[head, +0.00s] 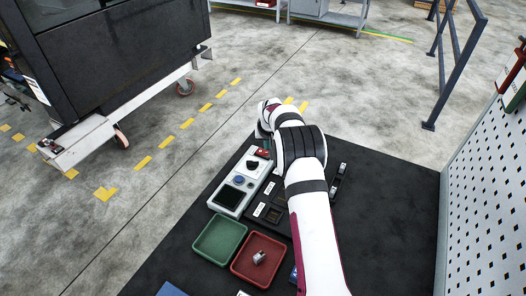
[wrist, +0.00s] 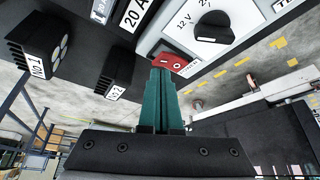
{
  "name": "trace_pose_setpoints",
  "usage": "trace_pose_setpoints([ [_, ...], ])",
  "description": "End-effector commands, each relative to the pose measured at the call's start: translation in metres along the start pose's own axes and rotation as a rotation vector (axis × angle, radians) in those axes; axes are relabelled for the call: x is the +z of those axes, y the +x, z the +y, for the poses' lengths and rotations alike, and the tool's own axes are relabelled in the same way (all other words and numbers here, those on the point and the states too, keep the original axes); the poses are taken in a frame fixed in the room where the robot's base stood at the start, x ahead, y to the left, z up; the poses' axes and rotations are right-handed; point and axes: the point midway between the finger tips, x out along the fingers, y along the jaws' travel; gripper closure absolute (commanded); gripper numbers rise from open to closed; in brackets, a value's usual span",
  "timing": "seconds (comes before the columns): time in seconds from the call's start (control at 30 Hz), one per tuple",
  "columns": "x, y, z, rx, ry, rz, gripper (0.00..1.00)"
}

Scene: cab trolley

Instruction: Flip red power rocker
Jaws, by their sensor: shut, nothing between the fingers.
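The red power rocker (head: 262,154) is at the far end of the light grey control panel (head: 229,209), partly hidden by my arm. In the wrist view the red rocker (wrist: 180,66) shows white marks, with a circle toward the right. My gripper (wrist: 161,73) has its teal fingers shut with nothing between them. Which way the rocker is tilted is not clear.
A black knob (wrist: 213,27) sits beside the rocker. Black blocks labelled No 1 (wrist: 38,45) and No 2 (wrist: 116,72) stand close to the fingers. A green tray (head: 198,248) and a red tray (head: 238,267) lie nearer on the dark table.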

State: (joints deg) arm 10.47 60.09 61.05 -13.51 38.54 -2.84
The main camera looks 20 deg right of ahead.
Motion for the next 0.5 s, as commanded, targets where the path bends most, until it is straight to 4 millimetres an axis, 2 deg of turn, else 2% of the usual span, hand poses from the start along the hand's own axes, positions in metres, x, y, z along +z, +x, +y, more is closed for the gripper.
trace_pose_setpoints([
  [0.5,0.0043,0.0089,0.0000,0.000,0.000,0.000,1.00],
])
